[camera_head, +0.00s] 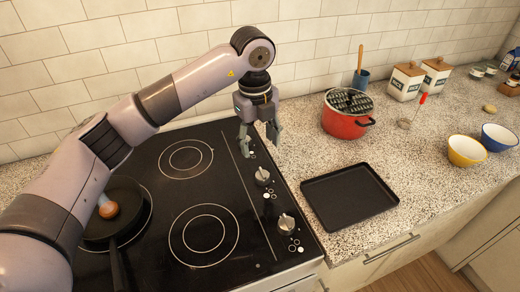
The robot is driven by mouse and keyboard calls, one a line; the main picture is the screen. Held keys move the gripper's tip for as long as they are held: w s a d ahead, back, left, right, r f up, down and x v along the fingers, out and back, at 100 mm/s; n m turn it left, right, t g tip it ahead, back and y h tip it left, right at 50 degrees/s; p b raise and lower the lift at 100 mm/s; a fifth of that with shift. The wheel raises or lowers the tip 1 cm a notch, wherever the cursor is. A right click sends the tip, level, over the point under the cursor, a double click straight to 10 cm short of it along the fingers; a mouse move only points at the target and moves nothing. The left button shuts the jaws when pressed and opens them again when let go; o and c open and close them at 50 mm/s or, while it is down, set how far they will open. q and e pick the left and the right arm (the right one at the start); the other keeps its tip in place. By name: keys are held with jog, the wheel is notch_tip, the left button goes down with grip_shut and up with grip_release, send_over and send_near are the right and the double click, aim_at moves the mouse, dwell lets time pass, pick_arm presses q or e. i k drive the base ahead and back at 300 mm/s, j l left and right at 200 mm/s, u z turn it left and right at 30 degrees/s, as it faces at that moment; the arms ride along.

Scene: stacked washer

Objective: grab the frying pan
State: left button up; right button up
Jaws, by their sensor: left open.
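The black frying pan (126,191) sits on the left front burner of the cooktop. My left arm passes in front of it and hides part of it. Its dark handle (117,268) points toward the bottom edge of the view. A round orange-brown thing (108,209) shows at the pan, partly behind my arm. My left gripper (258,143) is open and empty, pointing down at the right side of the cooktop near the back knobs, well to the right of the pan. My right gripper is not in view.
The black cooktop (215,178) has bare burners in the middle and knobs (286,222) along its right side. On the counter are a black tray (348,196), a red pot (345,124), white canisters (406,83), a yellow bowl (466,150) and a blue bowl (498,137).

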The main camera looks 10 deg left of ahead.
aim_at(125, 191)
jog(key=k+l, duration=0.15)
jog(key=k, duration=0.35)
jog(key=k+l, duration=0.15)
jog(key=k, duration=0.35)
jog(key=k+l, duration=0.2)
jog(key=k, duration=0.25)
